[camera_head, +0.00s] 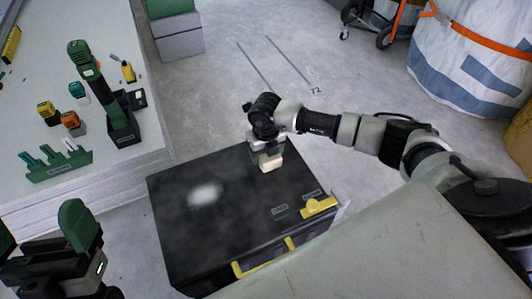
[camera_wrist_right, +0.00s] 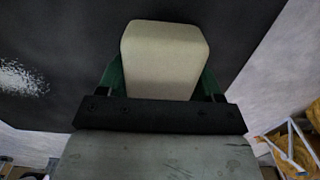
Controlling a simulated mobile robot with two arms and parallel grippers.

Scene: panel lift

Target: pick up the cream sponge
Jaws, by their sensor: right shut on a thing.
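The cream sponge (camera_head: 271,162) is a small pale block at the far right part of the black cabinet top (camera_head: 230,230). My right gripper (camera_head: 262,152) is over it from above, shut on it. In the right wrist view the sponge (camera_wrist_right: 163,58) sits between the two green fingers of the gripper (camera_wrist_right: 160,80). I cannot tell whether the sponge touches the top or hangs just above it. My left gripper (camera_head: 78,222) is at the lower left, away from the sponge; its jaw opening does not show clearly.
A pale workbench (camera_head: 60,195) at the left holds a green drill-like tool (camera_head: 95,85) in a dark stand and several small tools. A white bag (camera_head: 470,65) stands at the upper right. Floor behind the cabinet is free.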

